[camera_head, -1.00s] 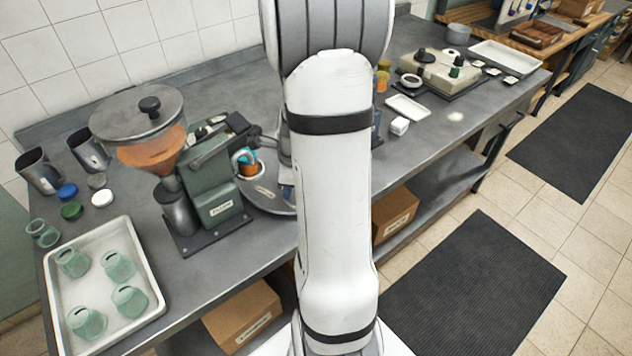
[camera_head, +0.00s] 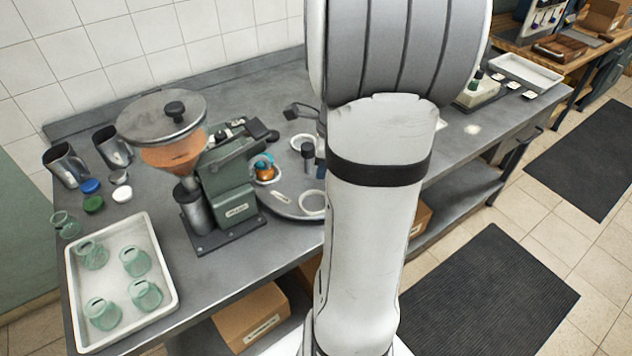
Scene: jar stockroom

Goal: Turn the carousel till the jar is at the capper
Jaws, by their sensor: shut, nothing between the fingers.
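The carousel (camera_head: 285,208) is a grey round plate on the bench, partly hidden behind my arm. A jar with orange contents (camera_head: 265,173) and a blue-teal band around it is at the filler (camera_head: 236,190), on the carousel's left side. Pale ring-shaped seats (camera_head: 312,202) show on the plate, and a short dark-topped post (camera_head: 308,157) stands near its middle. I cannot make out the capper; my arm covers the area to the right. My gripper is not visible, hidden behind or beyond my arm.
A white tray (camera_head: 165,262) of upturned green jars is at the front left. Coloured lids (camera_head: 93,204) and two metal cups (camera_head: 66,165) lie behind it. A dark angled part (camera_head: 298,112) is behind the carousel. Boxes (camera_head: 252,318) sit below.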

